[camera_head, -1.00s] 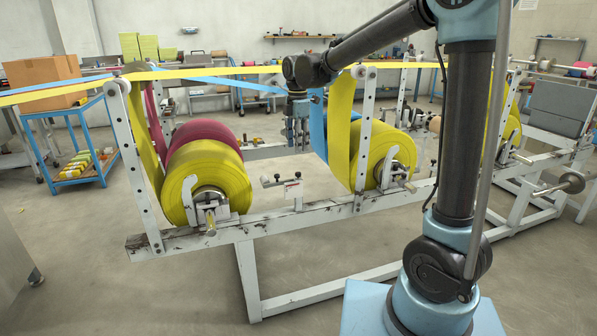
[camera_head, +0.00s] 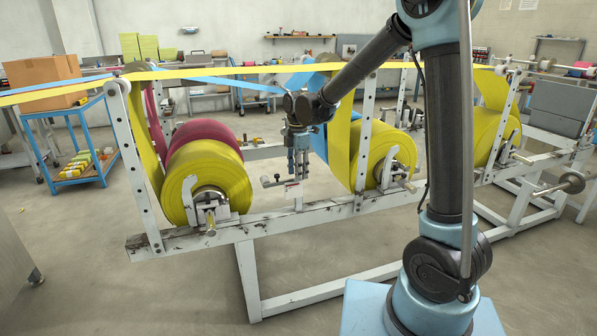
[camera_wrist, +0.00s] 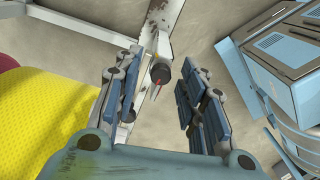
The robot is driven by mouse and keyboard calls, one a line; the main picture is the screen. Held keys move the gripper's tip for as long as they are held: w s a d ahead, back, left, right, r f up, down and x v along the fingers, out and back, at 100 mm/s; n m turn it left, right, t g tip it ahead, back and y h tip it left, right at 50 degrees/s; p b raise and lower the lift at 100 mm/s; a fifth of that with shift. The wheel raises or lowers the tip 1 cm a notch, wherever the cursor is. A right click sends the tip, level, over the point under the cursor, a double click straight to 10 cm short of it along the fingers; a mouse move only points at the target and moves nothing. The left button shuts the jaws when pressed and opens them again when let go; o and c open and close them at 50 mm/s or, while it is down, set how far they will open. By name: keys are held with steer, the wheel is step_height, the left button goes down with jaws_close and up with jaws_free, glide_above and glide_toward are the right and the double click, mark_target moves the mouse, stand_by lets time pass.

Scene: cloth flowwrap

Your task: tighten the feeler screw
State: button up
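A small white feeler bracket stands on the frame's rail between two yellow rolls, with a bar and a dark left end (camera_head: 266,182). My gripper (camera_head: 298,174) points down over the right part of this bracket in the head view and hides it. In the wrist view a dark round knob with a red mark (camera_wrist: 160,72), seemingly the feeler screw, shows in the gap between my fingers. My gripper (camera_wrist: 158,88) is open there, one finger on each side of the knob. I cannot tell how far the fingertips are above it.
The near yellow roll (camera_head: 205,180) lies left of my gripper and the second yellow roll (camera_head: 385,158) right of it. A white upright with holes (camera_head: 361,150) stands close on the right. Floor is clear in front.

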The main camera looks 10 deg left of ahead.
jaws_close()
